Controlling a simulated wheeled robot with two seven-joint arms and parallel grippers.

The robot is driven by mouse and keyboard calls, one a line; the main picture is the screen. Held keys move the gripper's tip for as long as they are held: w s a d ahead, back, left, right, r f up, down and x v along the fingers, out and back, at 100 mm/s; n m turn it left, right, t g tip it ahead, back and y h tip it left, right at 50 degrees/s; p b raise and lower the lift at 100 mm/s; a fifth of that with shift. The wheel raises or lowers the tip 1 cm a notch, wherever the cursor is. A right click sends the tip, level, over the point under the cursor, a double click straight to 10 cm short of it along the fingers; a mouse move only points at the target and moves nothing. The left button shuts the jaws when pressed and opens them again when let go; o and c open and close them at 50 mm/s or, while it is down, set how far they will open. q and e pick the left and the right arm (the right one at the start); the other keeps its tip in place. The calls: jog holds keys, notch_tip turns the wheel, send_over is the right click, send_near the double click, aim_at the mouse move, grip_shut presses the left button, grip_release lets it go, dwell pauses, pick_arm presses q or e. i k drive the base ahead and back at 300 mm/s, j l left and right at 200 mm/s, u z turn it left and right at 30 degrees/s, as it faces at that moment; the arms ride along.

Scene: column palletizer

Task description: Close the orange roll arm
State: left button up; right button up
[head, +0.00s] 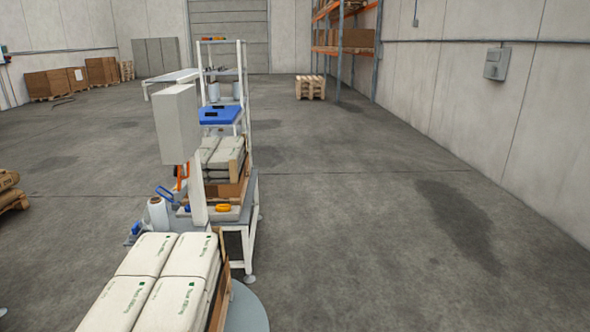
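A small orange part (180,178), which looks like the orange roll arm, shows just left of the white post (196,185). It is partly hidden by the post, and I cannot tell whether it is open or closed. A white roll (158,213) stands upright to its lower left, with a blue handle-like part (165,193) close by. Neither of my grippers is in view.
Stacked white bags (160,275) fill the near foreground. A grey box (177,124) sits high on the post. Behind stand a bench with more bags (215,152) and a blue bin (220,115). The concrete floor (370,220) to the right is clear.

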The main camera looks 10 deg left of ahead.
aim_at(177, 171)
jog(key=i+l+u, duration=0.1)
jog(key=i+u, duration=0.4)
jog(key=i+l+u, duration=0.25)
jog(key=u, duration=0.25)
jog(key=i+l+u, duration=0.25)
jog(key=l+u, duration=0.2)
jog(key=i+l, duration=0.55)
jog(key=i, duration=0.2)
